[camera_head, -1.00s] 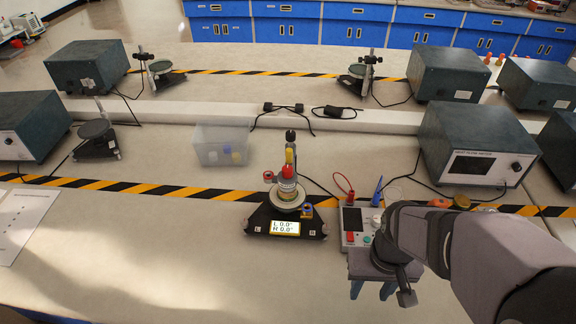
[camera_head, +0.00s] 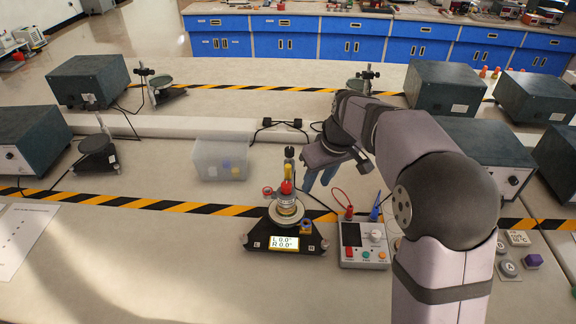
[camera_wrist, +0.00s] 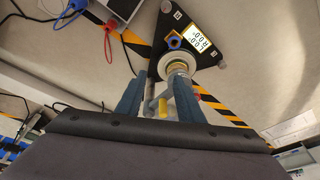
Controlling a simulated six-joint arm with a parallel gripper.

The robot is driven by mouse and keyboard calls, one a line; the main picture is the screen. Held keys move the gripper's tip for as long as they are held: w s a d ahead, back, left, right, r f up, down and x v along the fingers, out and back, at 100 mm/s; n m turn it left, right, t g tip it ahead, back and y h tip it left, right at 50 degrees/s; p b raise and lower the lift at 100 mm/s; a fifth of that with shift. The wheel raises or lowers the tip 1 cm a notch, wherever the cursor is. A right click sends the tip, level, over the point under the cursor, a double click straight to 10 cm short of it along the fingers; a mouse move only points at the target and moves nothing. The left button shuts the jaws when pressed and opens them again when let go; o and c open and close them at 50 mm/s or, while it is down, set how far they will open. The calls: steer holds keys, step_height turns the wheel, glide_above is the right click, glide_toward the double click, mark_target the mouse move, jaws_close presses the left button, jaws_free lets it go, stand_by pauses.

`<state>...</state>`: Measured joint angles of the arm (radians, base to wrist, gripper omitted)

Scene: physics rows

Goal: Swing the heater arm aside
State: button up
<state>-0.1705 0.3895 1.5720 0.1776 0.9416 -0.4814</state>
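The instrument has a black three-cornered base (camera_head: 262,238), a round pale plate and a lit display reading 0.0 on both lines. An upright part with yellow and red bands and a dark knob (camera_head: 288,172) rises from it; I cannot tell which piece is the heater arm. A small red knob (camera_head: 267,191) sticks out at its left. My gripper (camera_head: 319,181) is open, just right of and behind the upright part. In the wrist view its blue fingers (camera_wrist: 157,100) are spread, with a grey rod and yellow piece (camera_wrist: 163,107) showing between them; contact is not clear.
A control box (camera_head: 364,243) with red and blue leads stands right of the instrument. A clear bin (camera_head: 220,160) with small blocks is behind left. Dark equipment boxes (camera_head: 488,150) stand at the right.

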mark_target(288, 166)
steer(key=w+a+r+n+y, duration=0.1)
steer(key=w+a+r+n, duration=0.1)
steer(key=w+a, duration=0.4)
steer(key=shift+w+r+n+t, duration=0.15)
steer(key=shift+r+n+t, duration=0.2)
steer(key=shift+r, duration=0.2)
steer(key=shift+a+f, duration=0.1)
steer(key=shift+p+x, duration=1.25)
steer(key=shift+x, duration=2.25)
steer(key=shift+c, duration=0.3)
jaws_close()
